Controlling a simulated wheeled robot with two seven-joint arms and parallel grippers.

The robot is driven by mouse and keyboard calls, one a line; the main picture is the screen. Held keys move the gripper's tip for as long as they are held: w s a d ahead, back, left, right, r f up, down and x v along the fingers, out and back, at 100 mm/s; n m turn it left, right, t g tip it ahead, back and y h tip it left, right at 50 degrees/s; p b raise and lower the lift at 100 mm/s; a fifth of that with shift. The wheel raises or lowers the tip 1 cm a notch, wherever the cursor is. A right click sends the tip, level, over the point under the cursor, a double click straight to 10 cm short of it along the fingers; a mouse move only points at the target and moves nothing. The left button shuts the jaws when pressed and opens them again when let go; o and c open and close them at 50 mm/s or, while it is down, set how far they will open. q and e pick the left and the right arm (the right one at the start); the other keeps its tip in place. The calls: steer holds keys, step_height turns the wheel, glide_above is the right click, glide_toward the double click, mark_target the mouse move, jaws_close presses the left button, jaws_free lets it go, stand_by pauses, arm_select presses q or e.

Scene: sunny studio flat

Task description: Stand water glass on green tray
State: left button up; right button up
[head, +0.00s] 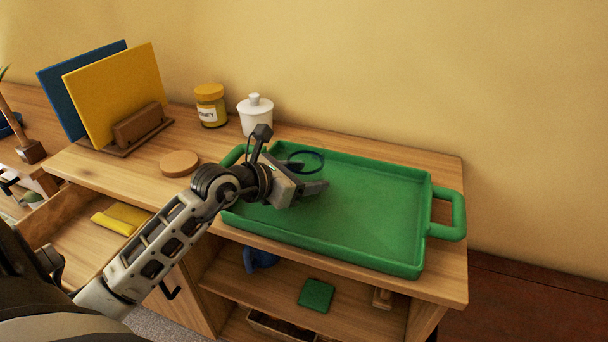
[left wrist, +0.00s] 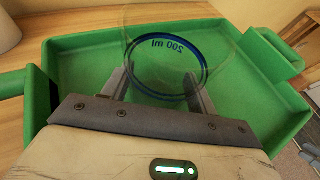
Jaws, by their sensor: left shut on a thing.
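The water glass (head: 306,160) is clear, with a blue ring and a "200 ml" mark. It is over the left part of the green tray (head: 385,212), near the back edge. My left gripper (head: 312,187) is shut on the glass. In the left wrist view the glass (left wrist: 165,55) sits between the two fingers, with the green tray (left wrist: 82,72) behind and around it. The glass looks about upright. I cannot tell whether its base touches the tray. The rest of the tray is bare. My right gripper is not in view.
A white lidded pot (head: 256,117) and a honey jar (head: 211,106) stand behind the tray's left end. A round wooden coaster (head: 179,163) lies left of it. Blue and yellow boards (head: 120,95) stand in a rack. An open drawer (head: 85,245) juts out at left.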

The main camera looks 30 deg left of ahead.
arm_select(q)
steer(key=o, duration=1.2)
steer(key=shift+c, duration=0.2)
steer(key=v, duration=1.2)
